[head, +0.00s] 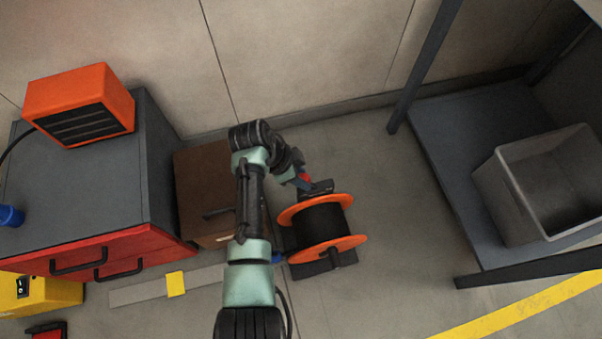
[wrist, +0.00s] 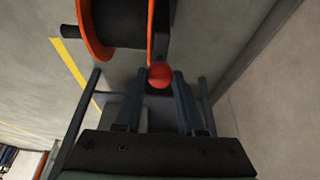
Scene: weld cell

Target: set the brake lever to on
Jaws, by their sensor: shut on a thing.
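The brake lever ends in a round red knob (wrist: 159,75), which sits between my fingertips in the wrist view. It belongs to a cable reel stand with orange flanges and a black drum (head: 319,224); the reel also shows at the top of the wrist view (wrist: 118,22). My gripper (head: 304,181) is at the far side of the reel in the head view, shut on the lever's knob. A bit of red shows at the fingers there. Most of the lever arm is hidden, and I cannot tell its setting.
A brown box (head: 205,170) stands left of the reel, beside a grey cabinet with red drawers (head: 130,247) and an orange heater (head: 80,104). A dark shelf (head: 440,130) with a grey bin (head: 510,197) is at the right. A wall runs behind. Floor between reel and shelf is clear.

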